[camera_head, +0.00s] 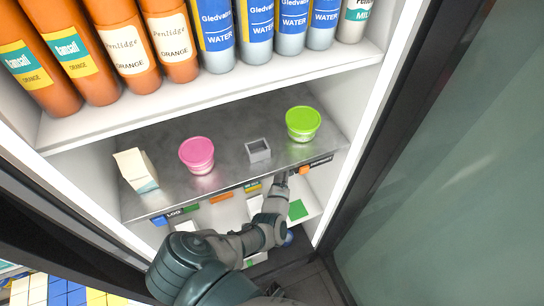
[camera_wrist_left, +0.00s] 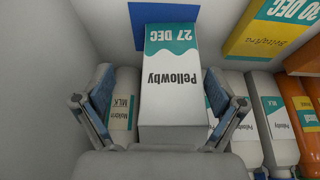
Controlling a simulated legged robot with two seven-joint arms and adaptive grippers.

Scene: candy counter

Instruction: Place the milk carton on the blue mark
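A white and teal milk carton (camera_wrist_left: 172,95), labelled Pellowby 27 DEC, appears upside down in the left wrist view. A flat blue mark (camera_wrist_left: 150,14) shows beyond its teal end; whether the carton touches the mark is unclear. My left gripper (camera_wrist_left: 160,85) is open with a finger on each side of the carton. A gap shows at the picture's left finger; the other is close to the carton. In the head view my left gripper (camera_head: 282,179) is at the metal shelf's front edge, its fingers hard to make out. My right gripper is not in view.
Milk bottles (camera_wrist_left: 265,120) and a yellow carton (camera_wrist_left: 268,28) stand close by. A green mark (camera_head: 297,210) lies below.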

